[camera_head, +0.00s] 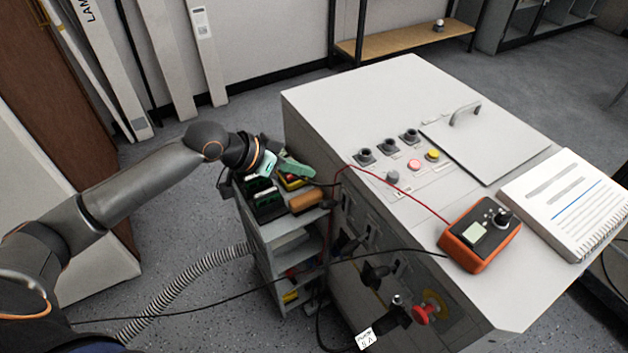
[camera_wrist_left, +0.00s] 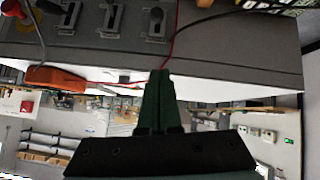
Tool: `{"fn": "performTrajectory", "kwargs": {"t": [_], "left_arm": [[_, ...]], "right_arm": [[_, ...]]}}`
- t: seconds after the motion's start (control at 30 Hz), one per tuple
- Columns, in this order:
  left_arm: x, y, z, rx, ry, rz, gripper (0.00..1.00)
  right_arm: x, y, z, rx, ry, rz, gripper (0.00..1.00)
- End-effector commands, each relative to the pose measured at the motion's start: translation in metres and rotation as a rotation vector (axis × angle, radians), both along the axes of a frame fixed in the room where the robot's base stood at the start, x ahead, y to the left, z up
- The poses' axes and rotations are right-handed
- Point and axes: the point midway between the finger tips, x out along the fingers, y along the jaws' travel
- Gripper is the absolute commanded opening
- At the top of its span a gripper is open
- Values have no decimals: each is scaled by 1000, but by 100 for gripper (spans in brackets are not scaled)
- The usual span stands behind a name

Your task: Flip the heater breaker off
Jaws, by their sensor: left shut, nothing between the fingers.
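The grey control cabinet (camera_head: 385,290) has a front panel with several dark lever switches. In the left wrist view, three lever switches in slotted plates show: a left one (camera_wrist_left: 68,17), a middle one (camera_wrist_left: 112,18) and a right one (camera_wrist_left: 155,24). Their labels are too small to read, so I cannot tell which is the heater breaker. My left gripper (camera_head: 309,172) is beside the cabinet's left front, above the small cart. Its green fingers (camera_wrist_left: 160,74) are shut and empty, with the tips just below the right lever in the picture. Contact cannot be told. My right gripper is out of view.
An orange meter (camera_head: 481,235) and a white binder (camera_head: 568,205) lie on the cabinet top. A cart (camera_head: 290,258) with tools stands close by its left side. Red and black cables cross the front. A red knob (camera_head: 424,314) sticks out low on the panel.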

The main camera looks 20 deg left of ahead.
Motion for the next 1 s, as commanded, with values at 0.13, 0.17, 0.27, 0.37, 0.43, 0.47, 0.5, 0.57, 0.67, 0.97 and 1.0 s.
{"fn": "performTrajectory", "kwargs": {"t": [0.13,0.17,0.27,0.37,0.43,0.47,0.5,0.57,0.67,0.97,1.0], "left_arm": [[14,-14,-16,-4,0,-2,0],[18,-17,-20,-5,-1,-2,0],[30,-29,-35,-4,0,-1,0],[42,-40,-50,-4,0,-1,0],[50,-46,-59,-4,0,-1,0],[53,-49,-62,-2,0,-2,0],[48,-46,-70,1,4,-1,0],[42,-44,-78,2,3,-1,0],[37,-43,-87,2,1,-1,0],[32,-41,-95,1,-2,-2,0],[32,-41,-95,1,-2,-2,0]], "right_arm": [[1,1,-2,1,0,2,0],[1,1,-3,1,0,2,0],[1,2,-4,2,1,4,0],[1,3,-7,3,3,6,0],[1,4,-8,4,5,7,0],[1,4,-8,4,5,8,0],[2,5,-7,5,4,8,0],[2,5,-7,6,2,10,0],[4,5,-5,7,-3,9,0],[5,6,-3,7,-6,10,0],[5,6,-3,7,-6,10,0]]}}
